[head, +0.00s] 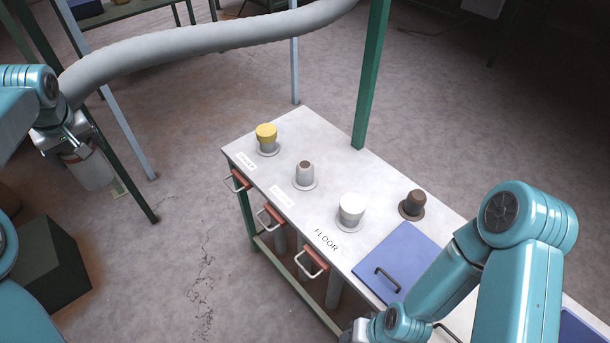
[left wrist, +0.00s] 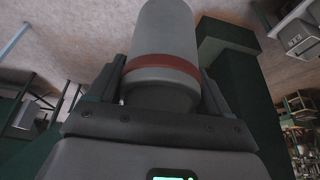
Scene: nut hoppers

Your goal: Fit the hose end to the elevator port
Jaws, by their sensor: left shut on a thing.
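My left gripper (head: 72,150) is at the left of the head view, shut on the grey hose end (head: 92,170), which points down beside the table, clear of it. In the left wrist view the hose end (left wrist: 163,45) has a red-brown band and sits between the two fingers (left wrist: 155,105). The thick grey hose (head: 200,42) runs from the left gripper up to the top edge. Ports stand on the table: one yellow-capped (head: 266,135), one with a brown top (head: 304,172), one white (head: 351,208), one dark brown (head: 412,203). FLOOR is legible by the white one; two other labels are too small to read.
The pale table (head: 330,165) has red slide handles (head: 272,217) on its near side. A blue lid (head: 400,255) lies on it near my right arm. A green post (head: 372,75) rises behind the table. A dark green box (head: 48,265) stands at lower left. Open floor lies between.

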